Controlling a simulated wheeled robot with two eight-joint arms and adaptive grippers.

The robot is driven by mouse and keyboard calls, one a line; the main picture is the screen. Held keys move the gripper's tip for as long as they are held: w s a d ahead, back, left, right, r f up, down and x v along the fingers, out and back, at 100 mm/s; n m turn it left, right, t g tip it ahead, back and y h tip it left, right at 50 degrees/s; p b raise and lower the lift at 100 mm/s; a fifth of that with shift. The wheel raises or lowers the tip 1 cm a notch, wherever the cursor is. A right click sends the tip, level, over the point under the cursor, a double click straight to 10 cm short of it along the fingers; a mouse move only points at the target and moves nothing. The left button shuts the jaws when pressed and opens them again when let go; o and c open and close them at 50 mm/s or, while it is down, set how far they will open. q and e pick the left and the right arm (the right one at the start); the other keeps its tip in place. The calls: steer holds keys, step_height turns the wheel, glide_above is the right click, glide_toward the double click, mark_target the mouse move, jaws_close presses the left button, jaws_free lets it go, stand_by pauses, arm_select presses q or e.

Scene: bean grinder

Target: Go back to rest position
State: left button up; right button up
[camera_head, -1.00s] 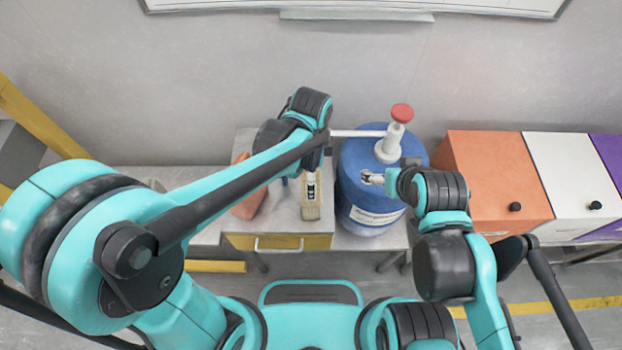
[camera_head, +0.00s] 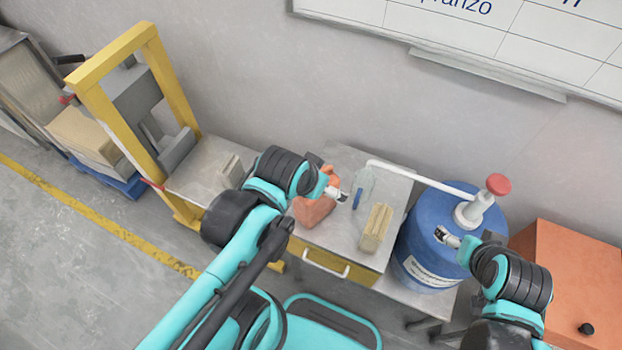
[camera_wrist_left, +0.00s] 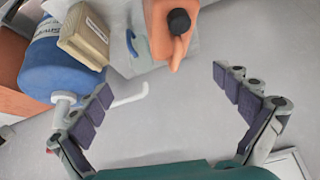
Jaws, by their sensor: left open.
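My left gripper (camera_head: 338,195) is above the table, just right of the orange container (camera_head: 313,208). In the left wrist view its fingers (camera_wrist_left: 164,84) are spread wide, with nothing between them. The left wrist view also shows the orange container with a dark cap (camera_wrist_left: 178,22) and the blue drum (camera_wrist_left: 50,68).
A light wooden block (camera_head: 376,228) and a small blue-handled item (camera_head: 358,198) lie on the grey table (camera_head: 340,240). A yellow-framed machine (camera_head: 165,90) stands left, an orange cabinet (camera_head: 565,270) right.

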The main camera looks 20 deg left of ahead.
arm_select(q)
steer(key=shift+s+a+r+n+t, duration=0.1)
steer(key=shift+s+a+n+t, duration=0.1)
steer(key=shift+a+n, duration=0.3)
steer(key=shift+s+a+n+t, duration=0.2)
steer(key=shift+a+n, duration=0.15)
steer(key=shift+n, duration=0.15)
